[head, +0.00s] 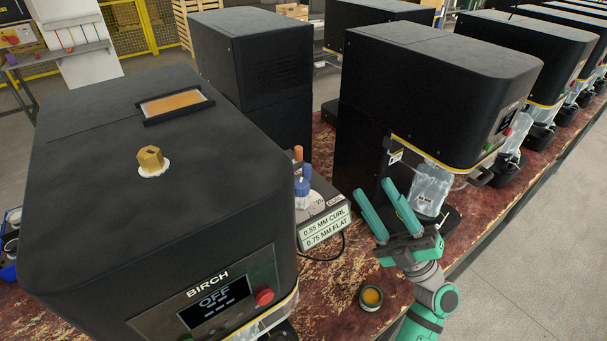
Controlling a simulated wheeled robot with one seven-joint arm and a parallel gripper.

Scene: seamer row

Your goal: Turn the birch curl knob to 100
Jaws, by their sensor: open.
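The machine labelled BIRCH (110,215) fills the left foreground, its display (215,302) reading OFF above dashes. A red button (264,297) sits beside the display. A brass hexagonal piece (150,160) stands on a white patch on its top.
A sign (325,228) reads 0.55 MM CURL and 0.75 MM FLAT. A small open tin (371,297) with yellow contents stands on the worn red bench (325,275). Another black machine (435,65) with a clear guard is behind my gripper. Open floor (545,240) lies right.

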